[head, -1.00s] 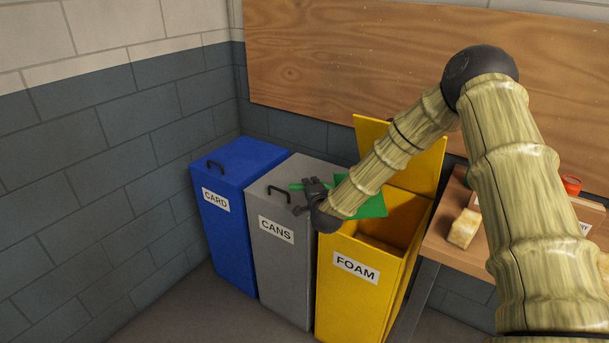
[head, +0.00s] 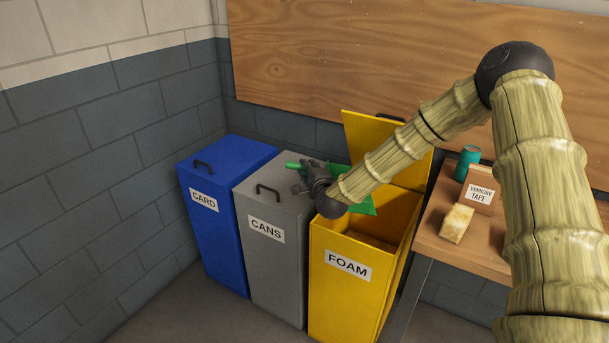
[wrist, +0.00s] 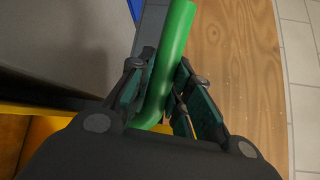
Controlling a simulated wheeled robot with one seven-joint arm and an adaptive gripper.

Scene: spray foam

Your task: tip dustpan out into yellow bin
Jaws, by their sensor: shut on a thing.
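The yellow bin (head: 342,298), labelled FOAM, stands at the right of the row with its lid (head: 385,148) raised at the back. Its inside shows partly behind my arm. The green dustpan (head: 361,205) extends to the right over the bin opening, partly hidden by my arm. I cannot tell whether anything lies in its pan.
A grey CANS bin (head: 262,264) and a blue CARD bin (head: 207,229) stand closed to the left. A wooden bench (head: 433,243) at right holds a foam block (head: 456,223), a teal can (head: 467,163) and a box labelled TAPE (head: 481,194).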

